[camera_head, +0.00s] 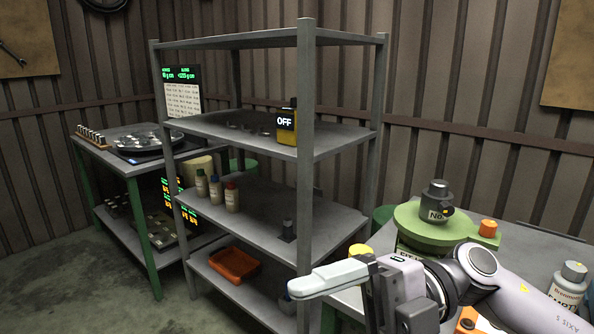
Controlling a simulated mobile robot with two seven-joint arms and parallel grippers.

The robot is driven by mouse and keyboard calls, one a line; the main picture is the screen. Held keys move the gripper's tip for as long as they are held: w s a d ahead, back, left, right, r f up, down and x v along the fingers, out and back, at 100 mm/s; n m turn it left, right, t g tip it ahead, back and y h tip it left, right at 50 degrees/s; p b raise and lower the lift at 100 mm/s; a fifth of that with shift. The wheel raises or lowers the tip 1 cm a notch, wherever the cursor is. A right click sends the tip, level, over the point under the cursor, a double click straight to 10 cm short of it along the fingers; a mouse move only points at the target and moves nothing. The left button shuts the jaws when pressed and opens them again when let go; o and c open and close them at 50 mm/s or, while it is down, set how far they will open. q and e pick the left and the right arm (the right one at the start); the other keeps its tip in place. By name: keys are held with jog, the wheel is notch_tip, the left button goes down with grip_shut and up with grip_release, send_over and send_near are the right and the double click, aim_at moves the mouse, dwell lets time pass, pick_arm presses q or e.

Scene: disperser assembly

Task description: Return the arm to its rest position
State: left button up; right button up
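My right arm (510,295) comes in from the lower right. Its gripper (318,280) points left, in front of the shelf's right post, with pale fingers seen side-on. One finger hides the other, so the gap between them cannot be made out, and I see nothing held at the tips. My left arm and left gripper are out of view.
A grey metal shelf (240,123) stands in the middle, with bottles (232,196), a yellow device marked OFF (287,126) and an orange tray (234,265). At right, a table (545,250) carries a green machine (425,228) and a white bottle (568,287). A green-legged bench (105,160) stands left.

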jog(key=w+d+f+m+t+h, duration=0.25)
jog(key=w+f+m+t, duration=0.2)
jog(key=m+t, duration=0.4)
jog(key=w+d+f+m+t+h+p, duration=0.1)
jog(key=w+d+f+m+t, duration=0.2)
jog(key=f+m+t, duration=0.45)
jog(key=w+d+f+m+t+h, duration=0.1)
jog(key=w+d+f+m+t, duration=0.15)
jog(key=m+t, duration=0.75)
jog(key=s+d+f+m+g+h, duration=0.4)
jog(key=s+f, duration=0.3)
jog(key=f, duration=0.5)
jog(key=s+d+f+m+g+h, duration=0.4)
jog(key=s+f, duration=0.3)
jog(key=f, duration=0.5)
jog(key=shift+s+d+f+g+h+p, duration=0.2)
jog(key=shift+d+g+h+p, duration=0.15)
jog(key=shift+d+h, duration=0.45)
